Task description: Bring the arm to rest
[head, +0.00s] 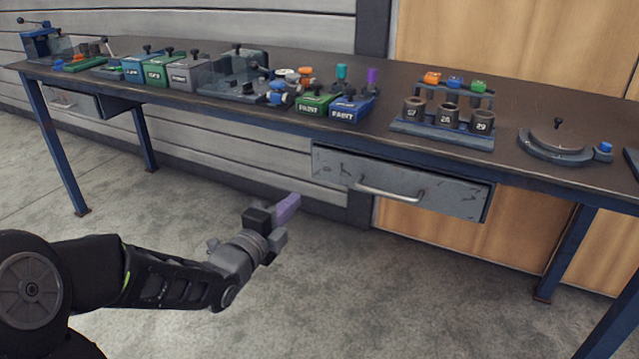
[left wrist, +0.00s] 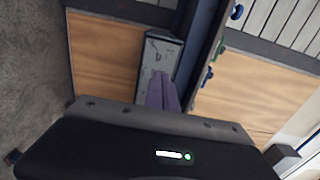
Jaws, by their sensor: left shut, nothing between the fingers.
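My left gripper (head: 288,208) is in front of the workbench and lower than its top, over the open floor. Its purple fingers are together with nothing between them. The fingers also show in the left wrist view (left wrist: 162,92), pointing towards the bench and its grey drawer (left wrist: 157,60). The gripper is apart from the bench and touches nothing that I can see. My right gripper is in neither view.
The workbench (head: 300,120) carries several small boxes, a rack with dark cylinders (head: 446,118) and a curved fixture (head: 556,147). Its drawer (head: 400,185) juts out below the top, right of my gripper. The grey floor (head: 340,290) in front is clear.

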